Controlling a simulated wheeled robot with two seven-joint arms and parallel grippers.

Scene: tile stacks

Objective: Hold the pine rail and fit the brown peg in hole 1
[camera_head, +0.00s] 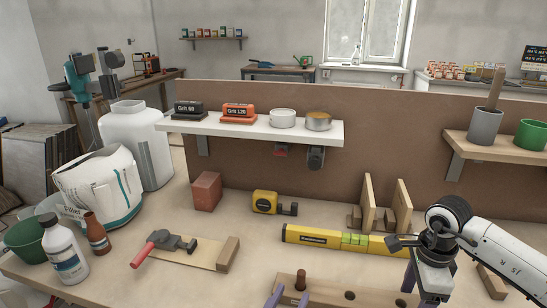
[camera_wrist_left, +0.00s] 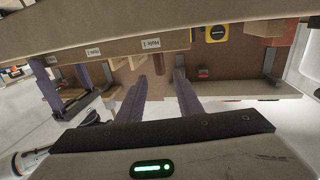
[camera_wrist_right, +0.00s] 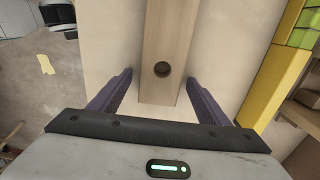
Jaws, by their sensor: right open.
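The pine rail (camera_head: 370,294) lies at the front of the bench, with two dark holes showing in the head view. The brown peg (camera_head: 301,279) stands upright at the rail's left part; whether its foot sits in a hole cannot be told. My left gripper (camera_head: 290,297) has its purple fingers near the peg. In the left wrist view its fingers (camera_wrist_left: 161,78) are apart, with the peg (camera_wrist_left: 161,71) between or just beyond the tips. My right gripper (camera_wrist_right: 158,85) is open, its fingers on either side of the rail (camera_wrist_right: 172,30), with a hole (camera_wrist_right: 162,69) between them.
A yellow level (camera_head: 325,238) lies behind the rail. Wooden uprights (camera_head: 370,203) stand behind the level. A white shelf (camera_head: 270,131) overhangs the back.

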